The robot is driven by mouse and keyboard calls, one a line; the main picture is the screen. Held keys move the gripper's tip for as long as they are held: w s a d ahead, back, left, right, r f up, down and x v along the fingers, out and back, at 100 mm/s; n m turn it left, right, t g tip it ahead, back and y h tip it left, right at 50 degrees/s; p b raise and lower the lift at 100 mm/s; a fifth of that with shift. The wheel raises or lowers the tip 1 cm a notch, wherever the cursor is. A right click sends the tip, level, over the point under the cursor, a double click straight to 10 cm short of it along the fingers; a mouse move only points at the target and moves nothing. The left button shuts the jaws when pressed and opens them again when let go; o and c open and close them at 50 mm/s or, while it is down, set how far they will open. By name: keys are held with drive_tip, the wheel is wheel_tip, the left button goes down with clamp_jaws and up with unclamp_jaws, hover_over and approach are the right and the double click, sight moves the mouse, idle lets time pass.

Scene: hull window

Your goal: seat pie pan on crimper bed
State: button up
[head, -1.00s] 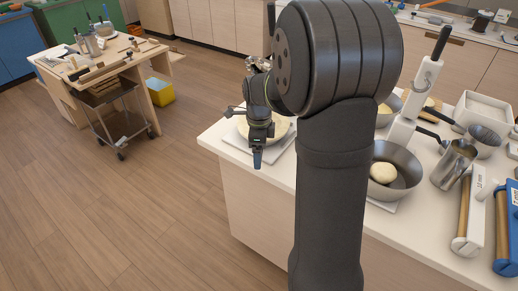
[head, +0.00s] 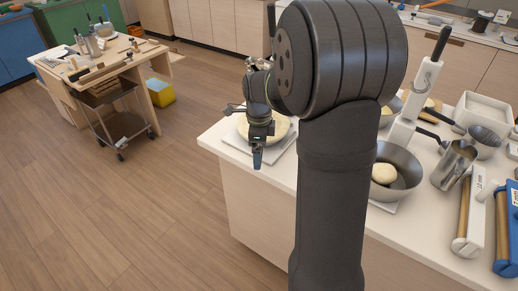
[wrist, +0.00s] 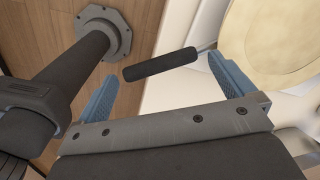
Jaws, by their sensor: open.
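My gripper (head: 257,157) points down at the near left corner of the counter, in front of a round pan with pale dough (head: 284,130) that sits on a white slab (head: 274,158). In the wrist view the gripper (wrist: 164,72) is open, its blue fingers spread to either side of a black grip (wrist: 160,65). No contact shows. A thin metal rod runs from the grip toward the pale round dough (wrist: 285,45) at upper right; I cannot tell what the rod joins. My arm hides part of the pan in the head view. I cannot identify the crimper bed for certain.
Right of my arm are a metal pan with a dough ball (head: 384,173), a white upright device with a black handle (head: 428,78), a metal pitcher (head: 453,164) and rollers (head: 470,215). A work table (head: 105,65) stands far left. The floor between is clear.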

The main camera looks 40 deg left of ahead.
drive_tip(key=shift+r, duration=0.65)
drive_tip(key=shift+r, duration=0.35)
drive_tip(key=shift+r, duration=0.25)
idle(0.3)
wheel_tip(320, 180, up, 9)
idle(1.0)
drive_tip(key=shift+f, duration=4.45)
drive_tip(key=shift+r, duration=0.1)
